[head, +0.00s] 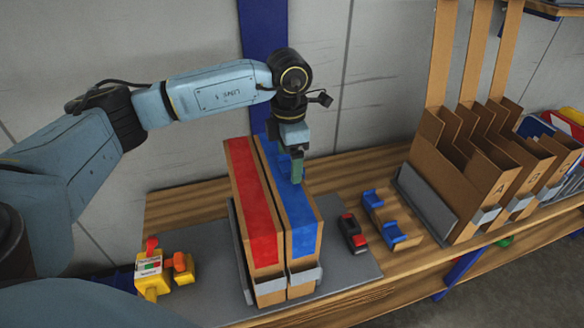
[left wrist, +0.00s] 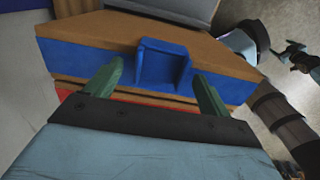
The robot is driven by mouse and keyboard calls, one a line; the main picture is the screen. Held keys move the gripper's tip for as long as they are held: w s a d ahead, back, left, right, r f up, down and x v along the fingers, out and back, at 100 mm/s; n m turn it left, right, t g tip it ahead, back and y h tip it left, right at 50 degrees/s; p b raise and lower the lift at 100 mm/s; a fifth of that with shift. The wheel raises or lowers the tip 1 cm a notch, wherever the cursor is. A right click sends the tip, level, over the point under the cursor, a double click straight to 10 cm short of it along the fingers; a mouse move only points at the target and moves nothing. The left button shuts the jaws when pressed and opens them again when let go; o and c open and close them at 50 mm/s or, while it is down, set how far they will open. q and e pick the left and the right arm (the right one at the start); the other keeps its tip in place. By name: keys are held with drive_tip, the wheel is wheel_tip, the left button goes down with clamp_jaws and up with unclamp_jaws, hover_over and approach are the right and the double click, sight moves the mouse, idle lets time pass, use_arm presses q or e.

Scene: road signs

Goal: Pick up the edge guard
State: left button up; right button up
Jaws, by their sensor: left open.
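The edge guard is a blue U-shaped piece; in the left wrist view it (left wrist: 162,66) sits on the long edge of the blue-topped cardboard box (left wrist: 95,68). In the head view the guard (head: 284,163) is partly hidden by my left gripper (head: 297,170). In the left wrist view the left gripper's two green fingers (left wrist: 155,88) are open, one to each side of the guard, with a gap to it. They hold nothing. In the left wrist view, a small dark shape at the upper right (left wrist: 296,56) may be my right gripper; its jaws are unclear.
A red-topped box (head: 250,200) stands against the blue-topped box (head: 292,215). A wooden stand with blue clips (head: 385,215) and a black-and-red item (head: 353,233) are to their right. A yellow device (head: 152,278) is at left. Cardboard holders (head: 465,180) fill the right side.

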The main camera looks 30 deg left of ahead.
use_arm(q)
drive_tip(key=shift+f, duration=0.1)
drive_tip(key=c, duration=1.1)
